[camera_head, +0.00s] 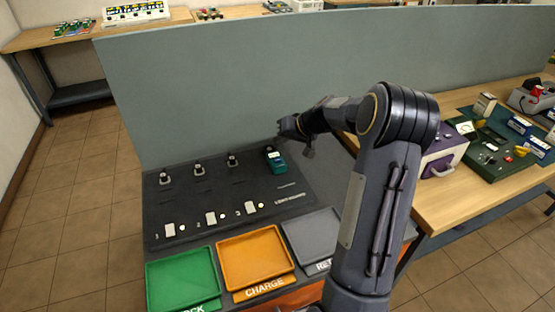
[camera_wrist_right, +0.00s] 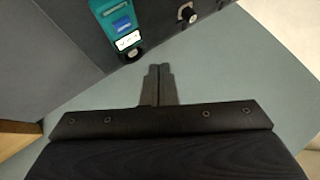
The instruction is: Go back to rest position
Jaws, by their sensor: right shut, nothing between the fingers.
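My right arm rises from the bottom right of the head view and bends left over the black station board. My right gripper (camera_head: 284,129) is at the arm's far end, above the back right part of the board. In the right wrist view its two fingers (camera_wrist_right: 160,70) are together with nothing between them. A teal device (camera_head: 275,157) with a small screen stands on the board just below the gripper and apart from it. It also shows in the right wrist view (camera_wrist_right: 120,22). My left gripper is not in view.
A grey-green partition (camera_head: 200,90) stands behind the board. Green (camera_head: 182,280), orange (camera_head: 254,257) and grey (camera_head: 312,236) trays sit in front. A wooden bench (camera_head: 438,201) at right carries a purple-and-white meter box (camera_head: 440,160) close to my arm. Tiled floor at left is clear.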

